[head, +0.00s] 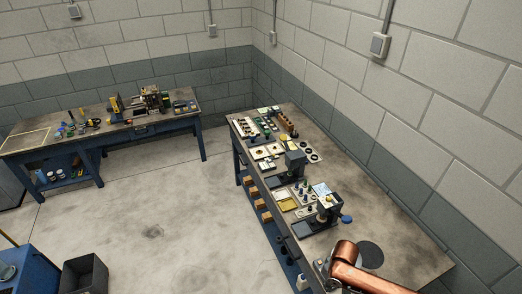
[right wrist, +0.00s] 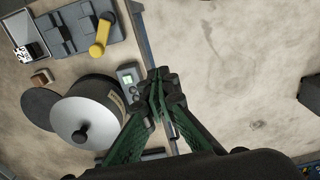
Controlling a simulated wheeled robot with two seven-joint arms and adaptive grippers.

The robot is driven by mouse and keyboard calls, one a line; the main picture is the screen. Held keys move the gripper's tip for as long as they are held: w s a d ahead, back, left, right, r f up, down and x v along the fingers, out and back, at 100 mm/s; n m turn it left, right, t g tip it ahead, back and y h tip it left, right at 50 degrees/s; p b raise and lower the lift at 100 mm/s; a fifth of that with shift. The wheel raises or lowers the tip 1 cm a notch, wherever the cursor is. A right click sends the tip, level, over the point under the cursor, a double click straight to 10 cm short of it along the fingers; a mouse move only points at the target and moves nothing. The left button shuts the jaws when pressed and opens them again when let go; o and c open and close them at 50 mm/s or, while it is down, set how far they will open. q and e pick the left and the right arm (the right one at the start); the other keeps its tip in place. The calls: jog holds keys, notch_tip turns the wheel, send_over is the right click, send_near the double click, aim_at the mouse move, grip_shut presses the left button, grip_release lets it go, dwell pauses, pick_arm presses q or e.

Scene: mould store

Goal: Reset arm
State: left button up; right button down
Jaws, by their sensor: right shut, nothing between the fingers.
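My right gripper shows in the right wrist view (right wrist: 162,90) with its two green-sided fingers together and nothing between them. It hangs by the blue bench edge, with the floor beyond to the right. In the head view my copper-coloured right arm comes in at the bottom right, over the near end of the right workbench (head: 405,232). My left gripper is in neither view.
A black disc (head: 370,254) lies on the bench. Another workbench (head: 60,143) stands at the back left. Floor between is clear.

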jog(key=s+a+t+y, duration=0.2)
jog(key=s+a+y, duration=0.15)
jog(key=a, duration=0.55)
jog(key=s+d+r+m+t+h, duration=0.25)
jog(key=s+d+m+h, duration=0.25)
jog(key=s+d, duration=1.15)
notch_tip(320, 180, down, 42)
jog(key=n+g+b, duration=0.1)
jog(key=g+b, duration=0.1)
jog(key=b, duration=1.1)
pick_arm(q)
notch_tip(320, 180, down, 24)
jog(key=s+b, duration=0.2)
jog(key=b, duration=0.9)
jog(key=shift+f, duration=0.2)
pick_arm(e)
jog(key=s+f, duration=0.6)
jog(key=f, duration=0.3)
jog(key=s+f+g, duration=0.1)
jog(key=s+f, duration=0.6)
jog(key=f, duration=0.3)
jog(key=s+f+y, duration=0.1)
jog(key=s+f, duration=0.6)
jog(key=f, duration=0.3)
jog(key=shift+n+g, duration=0.3)
jog(key=shift+g, duration=0.05)
